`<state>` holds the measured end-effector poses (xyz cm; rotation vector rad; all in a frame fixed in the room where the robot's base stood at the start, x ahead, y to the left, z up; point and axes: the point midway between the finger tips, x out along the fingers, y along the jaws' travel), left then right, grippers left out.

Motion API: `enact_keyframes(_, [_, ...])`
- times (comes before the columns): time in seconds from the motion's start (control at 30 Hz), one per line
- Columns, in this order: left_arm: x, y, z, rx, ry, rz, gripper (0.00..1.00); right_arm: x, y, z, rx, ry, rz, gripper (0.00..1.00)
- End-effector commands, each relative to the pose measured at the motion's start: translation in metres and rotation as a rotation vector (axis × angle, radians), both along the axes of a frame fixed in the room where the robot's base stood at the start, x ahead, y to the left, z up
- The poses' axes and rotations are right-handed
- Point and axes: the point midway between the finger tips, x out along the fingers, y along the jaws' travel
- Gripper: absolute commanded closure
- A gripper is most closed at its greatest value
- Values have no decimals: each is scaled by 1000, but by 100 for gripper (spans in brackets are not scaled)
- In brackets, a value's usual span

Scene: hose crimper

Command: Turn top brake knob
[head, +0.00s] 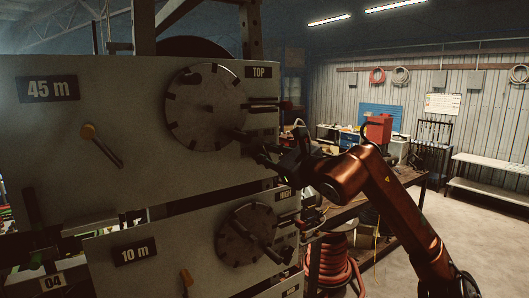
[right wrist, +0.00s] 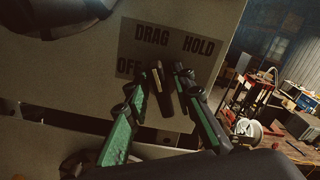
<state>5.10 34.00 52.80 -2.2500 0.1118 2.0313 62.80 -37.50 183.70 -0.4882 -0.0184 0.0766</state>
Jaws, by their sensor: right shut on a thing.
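My right gripper (right wrist: 164,82), with green finger pads, is shut on the knob, one finger on each side. The pointer is tilted slightly to the upper left, between DRAG and OFF. In the head view my right gripper (head: 266,156) is at the right edge of the upper panel (head: 60,125), below the notched disc (head: 207,107) and TOP label (head: 262,72). The knob is hidden there. My left gripper is out of view.
A lower panel (head: 120,275) marked 10 m has its own disc (head: 246,234). A workbench (head: 350,205) and a red hose coil (head: 333,265) stand behind. The floor at right is clear.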

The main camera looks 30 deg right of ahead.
Motion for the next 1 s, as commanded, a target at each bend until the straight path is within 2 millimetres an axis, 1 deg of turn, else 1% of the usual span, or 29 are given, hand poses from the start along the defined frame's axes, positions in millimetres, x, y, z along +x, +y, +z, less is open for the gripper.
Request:
enact_keyframes(0.17, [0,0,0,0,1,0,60,0,1,0,-31,-2,1,100])
enact_keyframes(0.57, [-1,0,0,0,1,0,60,0,1,-1,-36,-2,1,100])
enact_keyframes(0.6, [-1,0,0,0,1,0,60,0,1,-1,-36,-2,1,77])
enact_keyframes(0.7, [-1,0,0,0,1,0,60,0,1,-1,-36,-2,1,72])
enact_keyframes(1.0, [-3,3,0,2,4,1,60,-3,0,0,-36,-3,0,72])
